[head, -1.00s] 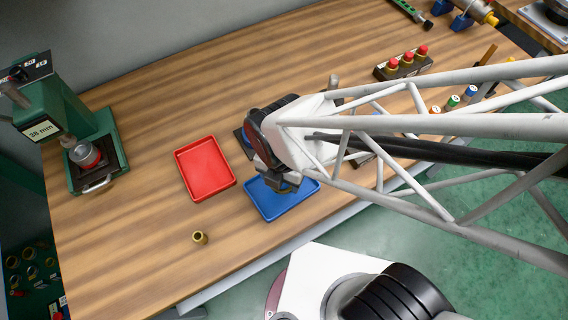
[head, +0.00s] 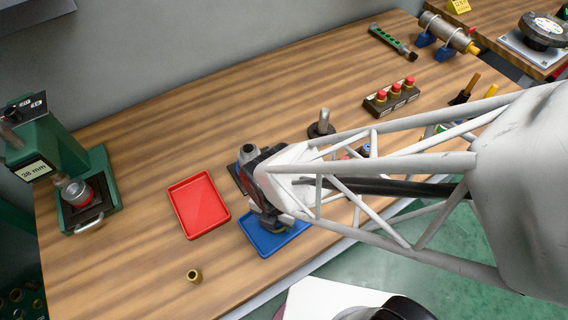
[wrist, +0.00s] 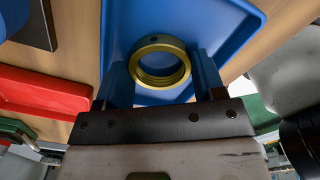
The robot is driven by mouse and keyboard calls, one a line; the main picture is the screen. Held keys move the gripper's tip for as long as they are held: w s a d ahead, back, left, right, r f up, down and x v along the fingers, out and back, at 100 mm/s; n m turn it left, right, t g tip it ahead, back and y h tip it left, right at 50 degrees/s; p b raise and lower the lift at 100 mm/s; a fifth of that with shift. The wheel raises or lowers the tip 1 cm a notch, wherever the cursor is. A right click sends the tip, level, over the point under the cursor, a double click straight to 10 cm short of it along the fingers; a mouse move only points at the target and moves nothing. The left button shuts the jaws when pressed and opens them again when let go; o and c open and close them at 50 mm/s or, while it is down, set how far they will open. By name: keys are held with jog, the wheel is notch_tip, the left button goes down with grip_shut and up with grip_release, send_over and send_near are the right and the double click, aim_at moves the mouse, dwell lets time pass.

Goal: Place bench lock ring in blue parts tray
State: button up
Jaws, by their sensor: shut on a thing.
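The lock ring (wrist: 160,47) is a brass-coloured ring, seen between the two fingers of my gripper (wrist: 163,72) in the wrist view. My gripper is shut on it. The blue parts tray (wrist: 228,22) lies behind the ring in that view. In the head view my gripper (head: 272,226) is over the blue tray (head: 254,245), covering part of it, and the ring is hidden there. I cannot tell whether the ring touches the tray floor.
A red tray (head: 199,205) sits left of the blue one. A brass fitting (head: 194,276) stands near the front edge. A green press (head: 88,190) is at the left, a red-button box (head: 391,96) at the back right. Wood left of the red tray is clear.

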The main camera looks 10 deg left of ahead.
jog(key=shift+f, duration=0.1)
jog(key=o, duration=0.7)
jog(key=shift+o, duration=0.2)
notch_tip(320, 180, up, 12)
dwell(0.5)
dwell(0.8)
